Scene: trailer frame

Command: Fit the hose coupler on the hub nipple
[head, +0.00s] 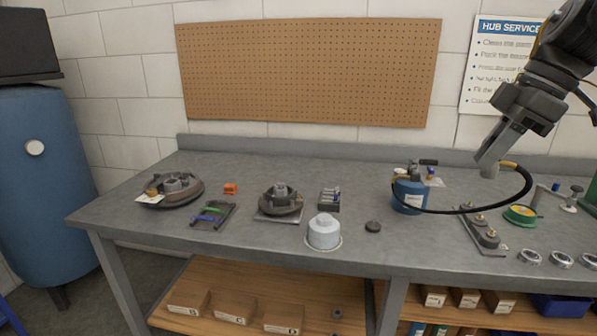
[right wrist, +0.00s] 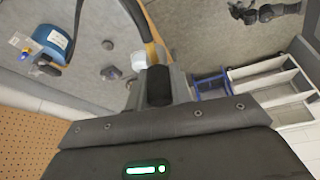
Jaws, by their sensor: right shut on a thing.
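My right gripper (head: 489,166) hangs above the back right of the bench, fingers down, shut on the hose coupler, which is mostly hidden by the fingers. The yellow sleeve and black hose (head: 527,185) run from it in a loop to a blue grease pump (head: 408,194). The right wrist view shows the fingers (right wrist: 155,88), the yellow sleeve beside them and the blue pump (right wrist: 52,40). A hub (head: 281,200) stands on a plate mid-bench, and another hub assembly (head: 172,190) lies at the left. The nipple is too small to make out. My left gripper is out of view.
A white lidded pot (head: 324,232), a dark puck (head: 373,226), a small rack (head: 329,200) and a tool tray (head: 212,216) stand on the bench. A bracket plate (head: 482,234), green spool (head: 520,214) and metal rings (head: 561,259) lie at the right.

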